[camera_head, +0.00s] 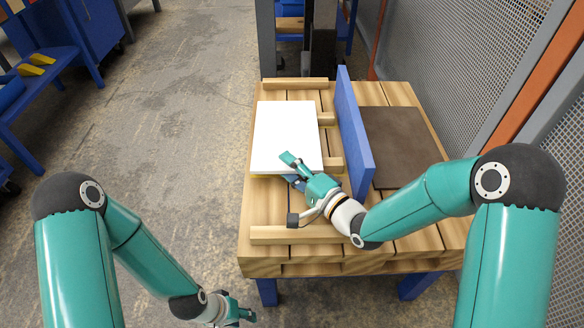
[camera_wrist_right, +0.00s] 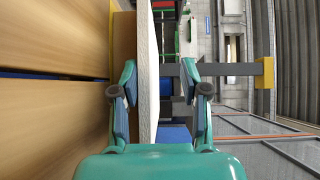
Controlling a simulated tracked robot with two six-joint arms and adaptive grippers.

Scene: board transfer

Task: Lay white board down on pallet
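The white board (camera_head: 287,137) lies flat on the left part of the wooden pallet (camera_head: 272,208), over wooden strips. In the right wrist view the board shows edge-on (camera_wrist_right: 147,75), level with the pallet slats (camera_wrist_right: 55,100). My right gripper (camera_head: 290,170) is at the board's near edge. In its wrist view the right gripper (camera_wrist_right: 163,95) is open, with a finger on each side of the board; the finger away from the pallet has a clear gap to it. My left gripper (camera_head: 240,315) is low in the head view, left of the pallet, partly cut off and apart from the board.
A blue upright divider (camera_head: 352,135) stands right of the board. A brown panel (camera_head: 392,145) lies beyond it. A wooden strip (camera_head: 295,234) lies near the pallet's front. A mesh fence (camera_head: 450,60) runs along the right. The floor (camera_head: 185,120) left of the pallet is clear.

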